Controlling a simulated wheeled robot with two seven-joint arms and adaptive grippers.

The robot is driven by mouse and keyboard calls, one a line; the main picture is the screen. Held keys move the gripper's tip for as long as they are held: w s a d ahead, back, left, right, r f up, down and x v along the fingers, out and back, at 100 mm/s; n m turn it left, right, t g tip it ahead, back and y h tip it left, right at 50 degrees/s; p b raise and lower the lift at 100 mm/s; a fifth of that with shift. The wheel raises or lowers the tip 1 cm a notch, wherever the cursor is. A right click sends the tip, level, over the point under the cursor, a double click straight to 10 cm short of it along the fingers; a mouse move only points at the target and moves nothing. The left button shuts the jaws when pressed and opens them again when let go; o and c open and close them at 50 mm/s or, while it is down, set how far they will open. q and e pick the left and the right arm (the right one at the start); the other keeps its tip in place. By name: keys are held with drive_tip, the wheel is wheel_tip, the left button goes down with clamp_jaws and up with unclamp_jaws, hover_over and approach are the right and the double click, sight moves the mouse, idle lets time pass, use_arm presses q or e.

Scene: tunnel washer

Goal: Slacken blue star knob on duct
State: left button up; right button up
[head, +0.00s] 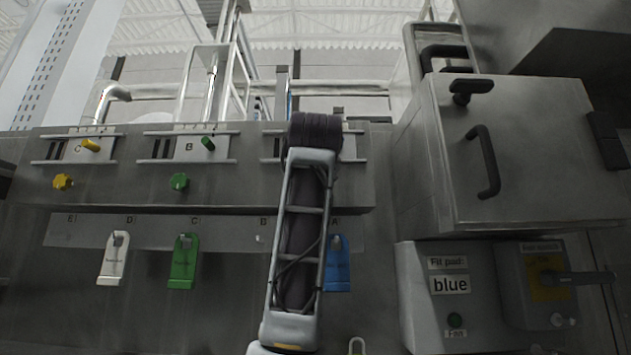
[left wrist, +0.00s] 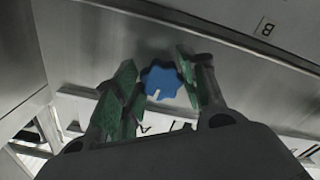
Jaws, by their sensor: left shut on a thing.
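The blue star knob (left wrist: 161,82) shows in the left wrist view on the steel duct face, with a small white mark on it. My left gripper (left wrist: 158,74) has its green-padded fingers on either side of the knob and is shut on it. In the head view my left arm stands across the middle and hides both the blue knob and the gripper. My right gripper is in neither view.
A yellow star knob (head: 62,182) and a green star knob (head: 179,182) sit along the duct (head: 120,185). White (head: 113,262), green (head: 184,265) and blue (head: 339,268) tags hang below. A steel cabinet (head: 530,150) juts out at right, above a "Fit pad: blue" sign (head: 450,276).

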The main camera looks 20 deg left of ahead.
use_arm(q)
drive_tip(key=shift+w+f+n, duration=0.1)
drive_tip(key=shift+n, duration=0.5)
drive_tip(key=o, duration=1)
drive_tip(key=v, duration=1.2)
idle(0.5)
